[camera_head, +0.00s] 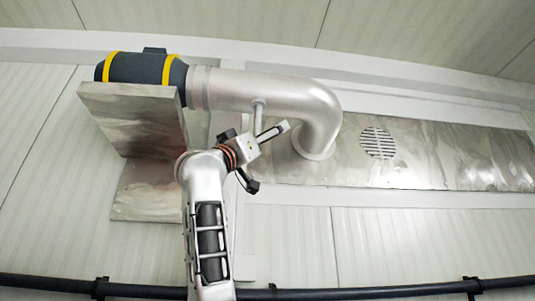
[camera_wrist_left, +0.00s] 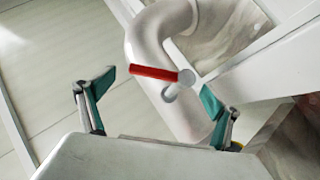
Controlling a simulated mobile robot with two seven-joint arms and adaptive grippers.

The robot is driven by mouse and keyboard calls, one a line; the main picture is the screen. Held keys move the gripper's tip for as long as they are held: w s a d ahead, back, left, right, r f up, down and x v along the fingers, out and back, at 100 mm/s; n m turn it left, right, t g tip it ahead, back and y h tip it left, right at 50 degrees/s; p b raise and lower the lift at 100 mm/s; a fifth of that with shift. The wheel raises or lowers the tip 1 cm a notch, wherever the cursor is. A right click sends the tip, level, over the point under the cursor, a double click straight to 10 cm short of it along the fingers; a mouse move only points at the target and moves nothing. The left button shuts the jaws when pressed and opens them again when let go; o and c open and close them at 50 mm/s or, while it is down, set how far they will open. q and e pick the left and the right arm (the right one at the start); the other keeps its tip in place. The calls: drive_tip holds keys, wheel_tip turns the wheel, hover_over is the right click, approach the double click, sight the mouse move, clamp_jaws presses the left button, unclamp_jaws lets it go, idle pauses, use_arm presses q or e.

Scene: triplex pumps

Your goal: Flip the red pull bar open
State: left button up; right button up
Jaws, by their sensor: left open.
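The red pull bar (camera_wrist_left: 153,73) shows in the left wrist view, lying nearly level in the picture. Its right end meets a pale round knob (camera_wrist_left: 187,76) beside a short post on the bent pipe (camera_wrist_left: 150,38). In the head view the silver pipe (camera_head: 318,110) bends down to a metal panel, with a thin stem (camera_head: 258,115) below it; no red bar can be made out there. My left gripper (camera_head: 268,156) is open and empty by the stem's lower end. In the wrist view its fingers (camera_wrist_left: 158,92) are spread to both sides of the bar, with no visible contact.
A dark cylinder with yellow bands (camera_head: 145,69) joins the pipe at upper left, above a metal block (camera_head: 130,115). A vented metal panel (camera_head: 440,155) runs along the wall to the right. A dark horizontal pipe (camera_head: 380,293) crosses low. The lower right wall area is clear.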

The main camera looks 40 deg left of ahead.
use_arm(q)
drive_tip(key=p+x, duration=0.1)
drive_tip(key=x, duration=0.3)
drive_tip(key=shift+p, duration=0.3)
use_arm(e)
wheel_tip(320, 180, up, 2)
drive_tip(key=shift+w+a+r, duration=0.1)
drive_tip(key=shift+r, duration=0.15)
use_arm(q)
drive_tip(key=shift+a, duration=0.1)
drive_tip(key=c, duration=1.6)
use_arm(e)
drive_tip(key=shift+f, duration=0.15)
